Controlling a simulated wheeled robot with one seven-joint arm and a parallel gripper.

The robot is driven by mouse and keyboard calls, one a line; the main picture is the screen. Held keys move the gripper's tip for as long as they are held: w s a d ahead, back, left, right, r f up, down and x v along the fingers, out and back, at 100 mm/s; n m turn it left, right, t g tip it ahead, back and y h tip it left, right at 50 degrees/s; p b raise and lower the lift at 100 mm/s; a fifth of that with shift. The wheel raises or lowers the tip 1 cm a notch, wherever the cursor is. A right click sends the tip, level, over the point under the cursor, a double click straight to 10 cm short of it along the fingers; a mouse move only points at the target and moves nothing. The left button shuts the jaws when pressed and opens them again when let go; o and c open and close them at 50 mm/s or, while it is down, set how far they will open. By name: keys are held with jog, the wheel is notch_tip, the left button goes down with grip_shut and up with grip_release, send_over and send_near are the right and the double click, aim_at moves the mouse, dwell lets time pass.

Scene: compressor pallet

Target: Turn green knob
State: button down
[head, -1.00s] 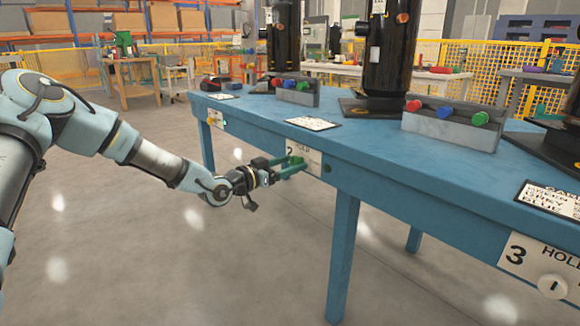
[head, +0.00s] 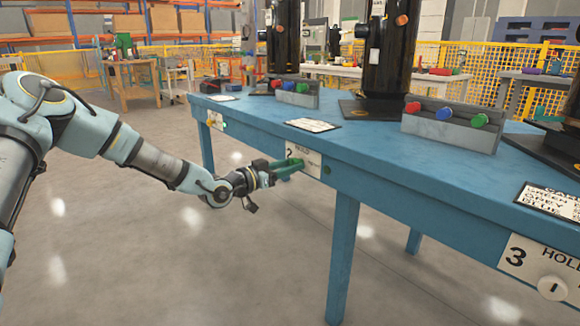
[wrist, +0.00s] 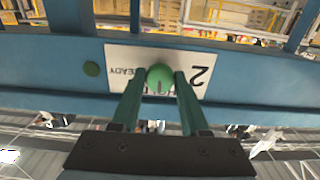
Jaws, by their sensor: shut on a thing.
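The green knob (wrist: 160,77) sits on a white plate (wrist: 120,60) marked 2 on the front edge of the blue table. In the wrist view the plate appears upside down. My gripper (wrist: 160,92) has its two green fingers on either side of the knob, shut on it. In the head view my gripper (head: 291,167) reaches the plate (head: 313,162) from the left, and its fingers largely hide the knob there.
The blue table (head: 400,180) carries black compressors (head: 388,60) and grey trays (head: 450,132) with red, blue and green knobs. A plate marked 3 (head: 535,268) with a white knob is at the right. A round green spot (wrist: 91,68) is beside plate 2. The floor at left is clear.

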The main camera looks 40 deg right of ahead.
jog(key=shift+s+m, duration=0.1)
jog(key=shift+m, duration=0.2)
jog(key=m+b, duration=1.6)
jog(key=m, duration=0.1)
jog(key=shift+f, duration=0.1)
jog(key=shift+m, duration=0.3)
dwell(0.4)
jog(key=shift+c, duration=2.1)
grip_release()
jog(key=shift+a, duration=0.1)
jog(key=a+p, duration=0.3)
jog(key=a, duration=0.7)
jog(key=shift+w+a, duration=0.3)
jog(key=shift+w, duration=0.1)
